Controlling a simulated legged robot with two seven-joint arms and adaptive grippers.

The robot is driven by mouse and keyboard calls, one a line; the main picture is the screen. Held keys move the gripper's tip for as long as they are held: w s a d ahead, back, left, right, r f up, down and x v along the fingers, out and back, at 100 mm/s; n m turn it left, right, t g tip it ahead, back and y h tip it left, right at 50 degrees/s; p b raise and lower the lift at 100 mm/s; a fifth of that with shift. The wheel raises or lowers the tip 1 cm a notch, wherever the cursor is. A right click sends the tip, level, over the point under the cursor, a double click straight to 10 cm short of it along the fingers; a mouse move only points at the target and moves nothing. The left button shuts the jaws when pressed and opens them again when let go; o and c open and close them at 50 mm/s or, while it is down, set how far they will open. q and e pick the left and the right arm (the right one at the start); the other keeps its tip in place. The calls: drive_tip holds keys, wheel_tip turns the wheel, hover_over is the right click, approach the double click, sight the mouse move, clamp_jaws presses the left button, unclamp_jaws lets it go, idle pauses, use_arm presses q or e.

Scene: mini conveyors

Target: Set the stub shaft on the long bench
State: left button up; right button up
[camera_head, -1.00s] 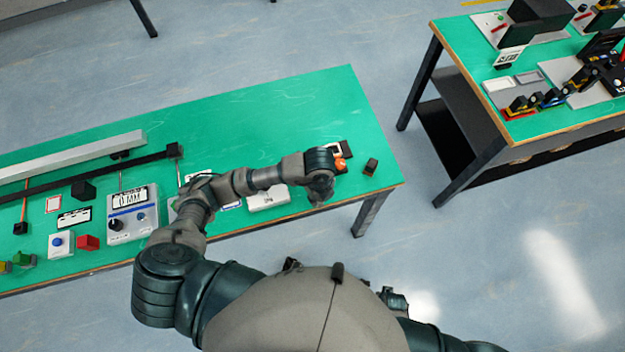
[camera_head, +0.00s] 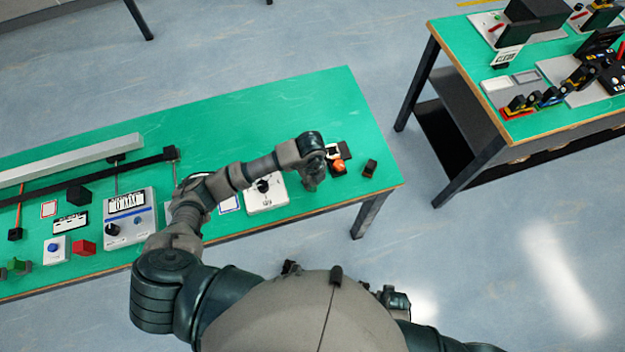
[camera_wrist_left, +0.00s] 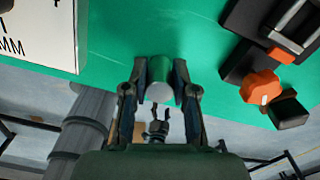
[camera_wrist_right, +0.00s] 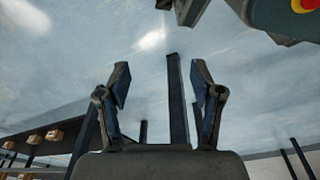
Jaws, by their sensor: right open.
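The stub shaft (camera_wrist_left: 161,90) shows in the left wrist view as a short cylinder with a pale grey end and a green-tinted side. My left gripper (camera_wrist_left: 160,94) has a finger against each side of it and is shut on it. In the head view, my left gripper (camera_head: 311,183) is over the right part of the long bench (camera_head: 290,105); the shaft is hidden there. Whether the shaft touches the bench top, I cannot tell. My right gripper (camera_wrist_right: 161,90) is open and empty, with floor and table legs beyond it.
A white box with a black knob (camera_head: 266,193) is left of my left gripper. A dark device with an orange knob (camera_head: 340,167) and a small black block (camera_head: 370,168) are to its right. Bare green surface lies behind. A second table (camera_head: 560,125) stands at the right.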

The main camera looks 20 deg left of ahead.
use_arm(q)
drive_tip(key=o, duration=0.4)
drive_tip(key=shift+a, duration=0.2)
drive_tip(key=shift+a+f, duration=0.1)
drive_tip(key=shift+a, duration=0.15)
drive_tip(key=shift+d+r, duration=0.2)
drive_tip(key=shift+r, duration=0.25)
wheel_tip(320, 180, up, 11)
drive_tip(key=shift+r+p, duration=0.2)
drive_tip(key=shift+p, duration=0.7)
use_arm(e)
drive_tip(key=s+f, duration=0.2)
drive_tip(key=f, duration=0.1)
drive_tip(key=shift+s+f, duration=0.2)
drive_tip(key=shift+s, duration=0.05)
